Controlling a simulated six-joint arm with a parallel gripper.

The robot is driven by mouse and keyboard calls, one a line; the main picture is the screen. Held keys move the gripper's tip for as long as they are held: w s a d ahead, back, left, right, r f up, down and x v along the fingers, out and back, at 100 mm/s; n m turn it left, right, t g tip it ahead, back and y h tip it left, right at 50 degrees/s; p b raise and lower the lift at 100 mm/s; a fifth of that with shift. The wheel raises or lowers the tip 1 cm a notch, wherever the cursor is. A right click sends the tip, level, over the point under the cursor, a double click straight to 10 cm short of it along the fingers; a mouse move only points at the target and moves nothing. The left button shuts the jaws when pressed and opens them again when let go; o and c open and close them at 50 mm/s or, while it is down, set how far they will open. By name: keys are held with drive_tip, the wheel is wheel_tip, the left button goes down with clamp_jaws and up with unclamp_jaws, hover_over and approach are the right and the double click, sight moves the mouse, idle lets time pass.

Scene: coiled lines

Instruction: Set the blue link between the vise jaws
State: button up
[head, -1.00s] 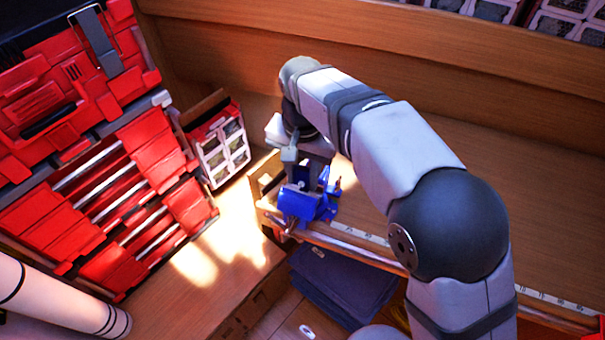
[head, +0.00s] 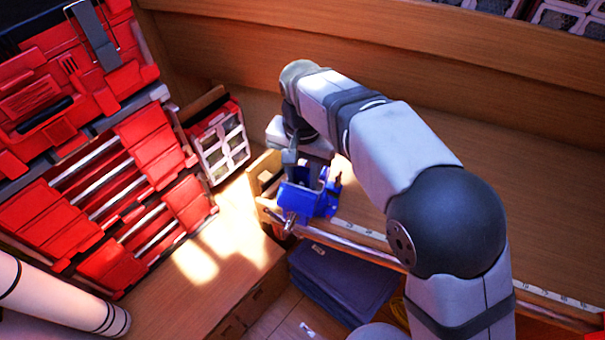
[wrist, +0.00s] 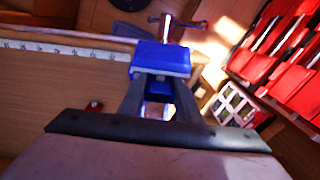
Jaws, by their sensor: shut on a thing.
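The blue vise (head: 318,205) is fixed at the left end of the bench's front edge. It also shows in the wrist view (wrist: 160,58), just beyond my fingertips. My gripper (head: 306,178) points down over the vise, its fingertips down at jaw height. In the wrist view, my fingers (wrist: 159,95) stand on either side of a small blue piece, the blue link (wrist: 159,87), and are shut on it. Most of the link is hidden by the fingers and the vise. I cannot tell whether it touches the jaws.
A red tool chest (head: 120,190) and a small red organizer (head: 220,142) stand to the left. A measuring strip (head: 355,229) runs along the bench edge. Dark blue folded cloth (head: 345,280) lies below. The bench top right of my arm is clear.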

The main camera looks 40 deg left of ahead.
drive_tip(key=shift+f, duration=0.3)
drive_tip(key=o, duration=1.2)
drive_tip(key=shift+r+p, duration=0.85)
drive_tip(key=shift+r, duration=2.2)
wheel_tip(320, 180, up, 7)
drive_tip(key=b, duration=0.2)
drive_tip(key=shift+r, duration=0.2)
